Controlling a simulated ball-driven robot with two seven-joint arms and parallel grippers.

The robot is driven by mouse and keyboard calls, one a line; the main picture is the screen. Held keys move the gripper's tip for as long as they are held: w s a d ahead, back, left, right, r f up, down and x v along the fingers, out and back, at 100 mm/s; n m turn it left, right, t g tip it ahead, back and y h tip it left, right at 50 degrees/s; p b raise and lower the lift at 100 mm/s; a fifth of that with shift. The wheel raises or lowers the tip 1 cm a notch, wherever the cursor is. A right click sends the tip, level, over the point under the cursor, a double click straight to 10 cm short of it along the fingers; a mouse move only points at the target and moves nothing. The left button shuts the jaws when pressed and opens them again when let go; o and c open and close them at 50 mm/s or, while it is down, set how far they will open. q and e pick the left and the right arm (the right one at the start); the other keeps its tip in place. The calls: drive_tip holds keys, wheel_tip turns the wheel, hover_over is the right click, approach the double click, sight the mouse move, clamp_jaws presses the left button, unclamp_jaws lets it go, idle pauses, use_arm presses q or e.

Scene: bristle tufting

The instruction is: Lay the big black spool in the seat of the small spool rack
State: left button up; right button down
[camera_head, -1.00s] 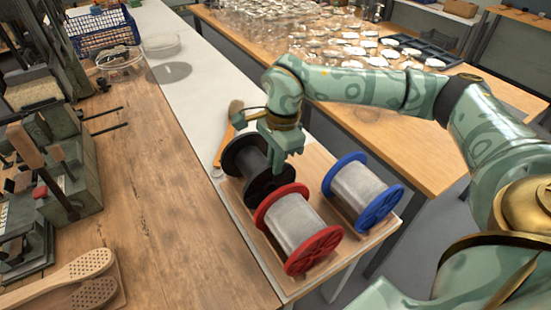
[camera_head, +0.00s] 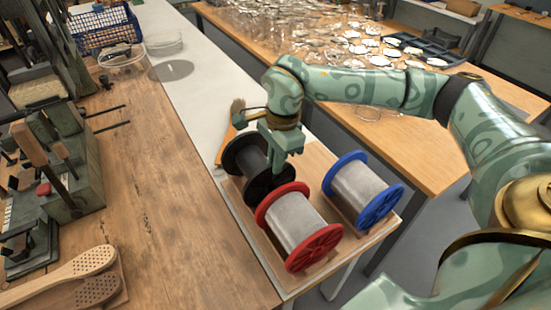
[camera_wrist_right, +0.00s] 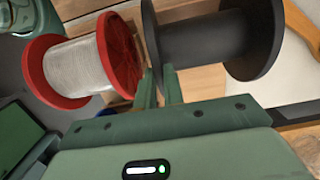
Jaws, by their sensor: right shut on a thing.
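The big black spool (camera_head: 245,163) lies on its side at the left end of a wooden board, beside the red spool (camera_head: 298,228). It also shows in the wrist view (camera_wrist_right: 205,38), with a dark bare core. My right gripper (camera_head: 281,172) reaches down over its right-hand flange. In the wrist view my right gripper (camera_wrist_right: 160,85) is shut on that flange, one finger on each side. The wooden board (camera_head: 314,162), seemingly the spool rack, bears all the spools. The seat under the black spool is hidden. My left gripper is out of view.
A blue spool (camera_head: 365,192) lies at the right of the board. A brush (camera_head: 231,128) lies behind the black spool. The white strip (camera_head: 203,103) beyond is mostly clear.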

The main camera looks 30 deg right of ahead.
drive_tip(key=shift+f, duration=0.5)
idle(0.3)
drive_tip(key=c, duration=1)
unclamp_jaws()
drive_tip(key=shift+f, duration=0.1)
drive_tip(key=shift+c, duration=0.2)
wheel_tip(320, 180, up, 7)
drive_tip(key=p, duration=0.6)
